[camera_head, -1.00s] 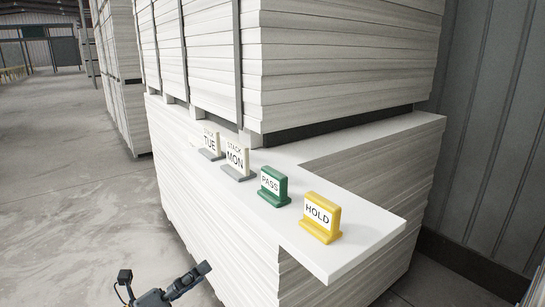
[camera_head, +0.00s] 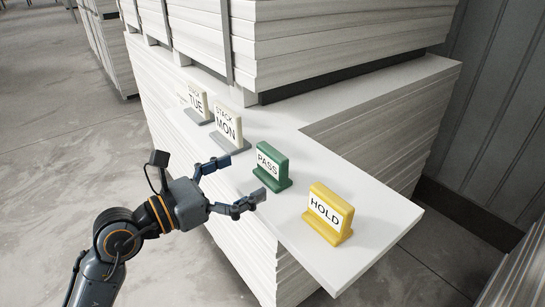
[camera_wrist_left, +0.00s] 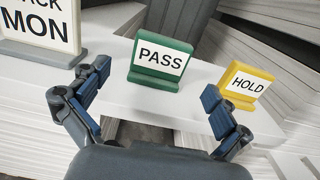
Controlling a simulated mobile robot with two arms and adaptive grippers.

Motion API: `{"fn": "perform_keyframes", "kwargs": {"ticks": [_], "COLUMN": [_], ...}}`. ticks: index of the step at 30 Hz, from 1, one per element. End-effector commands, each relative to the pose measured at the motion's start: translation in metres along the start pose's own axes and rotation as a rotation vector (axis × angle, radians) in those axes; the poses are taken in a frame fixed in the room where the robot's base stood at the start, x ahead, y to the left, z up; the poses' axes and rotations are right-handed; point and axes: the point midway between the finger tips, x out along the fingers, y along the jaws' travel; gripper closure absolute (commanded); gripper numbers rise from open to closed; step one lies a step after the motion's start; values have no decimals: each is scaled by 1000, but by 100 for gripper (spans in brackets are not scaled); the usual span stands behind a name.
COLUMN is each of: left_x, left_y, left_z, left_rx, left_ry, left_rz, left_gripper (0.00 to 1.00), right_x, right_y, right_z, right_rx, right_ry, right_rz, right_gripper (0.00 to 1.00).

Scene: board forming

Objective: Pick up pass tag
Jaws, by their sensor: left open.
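The green pass tag (camera_head: 271,167), with a white PASS label, stands upright on the white board ledge in the head view. In the left wrist view the pass tag (camera_wrist_left: 160,62) stands ahead, beyond and between the fingertips. My left gripper (camera_head: 240,182) is open and empty, just to the left of the tag at the ledge edge, its fingers spread toward the tag. It also shows open in the left wrist view (camera_wrist_left: 155,88). The fingers appear apart from the tag. My right gripper is in neither view.
A yellow HOLD tag (camera_head: 327,213) stands to the right of the pass tag. White STACK MON (camera_head: 228,129) and STACK TUE (camera_head: 197,103) signs stand to its left. Tall board stacks (camera_head: 330,30) rise behind. The white ledge (camera_head: 375,190) is bare behind the tags.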

Motion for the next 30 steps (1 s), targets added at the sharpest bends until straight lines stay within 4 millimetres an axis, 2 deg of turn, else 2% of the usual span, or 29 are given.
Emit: {"fn": "perform_keyframes", "kwargs": {"ticks": [3,8,13,16,20,26,30], "left_x": [13,23,49,62,69,69,69], "left_y": [0,-1,-3,-2,-2,-2,-2], "left_z": [2,3,8,5,3,2,2], "left_rx": [0,-1,-4,-3,0,0,0], "left_ry": [-1,-1,-1,-1,0,0,0], "left_rz": [-1,-1,-2,-1,0,0,0], "left_gripper": [0,0,0,0,0,0,29], "right_x": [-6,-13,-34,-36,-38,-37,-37], "right_y": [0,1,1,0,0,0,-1], "right_z": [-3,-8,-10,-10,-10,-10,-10], "right_rx": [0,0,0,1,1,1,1], "right_ry": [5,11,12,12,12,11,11], "right_rz": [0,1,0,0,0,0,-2], "right_gripper": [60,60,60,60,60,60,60]}}
